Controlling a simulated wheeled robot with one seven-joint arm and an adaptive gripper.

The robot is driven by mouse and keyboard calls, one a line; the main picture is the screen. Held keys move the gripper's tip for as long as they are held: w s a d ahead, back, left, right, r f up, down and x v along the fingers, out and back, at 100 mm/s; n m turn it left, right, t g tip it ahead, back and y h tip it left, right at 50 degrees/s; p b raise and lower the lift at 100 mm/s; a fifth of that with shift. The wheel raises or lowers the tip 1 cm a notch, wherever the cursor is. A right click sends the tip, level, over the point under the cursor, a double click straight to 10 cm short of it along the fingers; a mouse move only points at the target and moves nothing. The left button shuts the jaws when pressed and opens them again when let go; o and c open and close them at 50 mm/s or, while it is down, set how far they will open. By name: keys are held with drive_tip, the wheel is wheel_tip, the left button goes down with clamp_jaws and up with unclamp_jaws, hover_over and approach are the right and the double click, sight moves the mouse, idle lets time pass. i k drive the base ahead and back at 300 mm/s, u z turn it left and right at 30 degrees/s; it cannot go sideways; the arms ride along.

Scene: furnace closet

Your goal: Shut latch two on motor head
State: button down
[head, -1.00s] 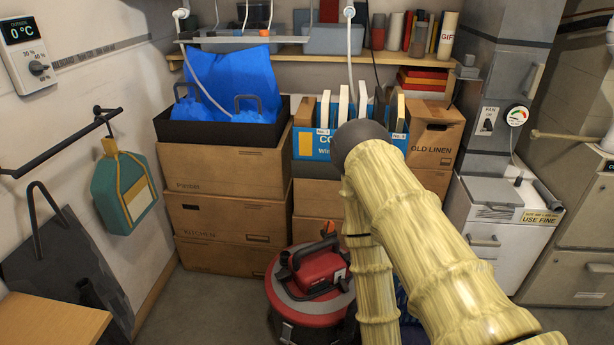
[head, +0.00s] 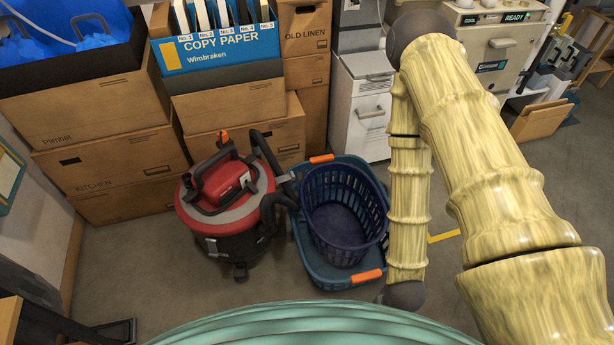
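The red motor head (head: 222,183) sits on top of a round red and dark vacuum drum (head: 232,243) on the floor, left of the picture's middle. A black carrying handle with an orange tip is on top of it. A small pale latch-like piece (head: 213,246) shows on the drum's front side below the rim; I cannot tell if it is shut or which latch it is. The far side of the rim is hidden. My arm comes down on the right, apart from the vacuum. My gripper is not in view.
A dark blue basket (head: 342,212) inside a teal tub with orange handles (head: 322,276) stands right beside the vacuum. Cardboard boxes (head: 115,160) and a copy paper box (head: 222,55) are stacked behind. The floor (head: 150,265) front left of the vacuum is clear.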

sight(289, 177)
drive_tip(key=k, duration=0.45)
drive_tip(key=u, duration=0.55)
drive_tip(key=i, duration=1.4)
drive_tip(key=z, duration=0.05)
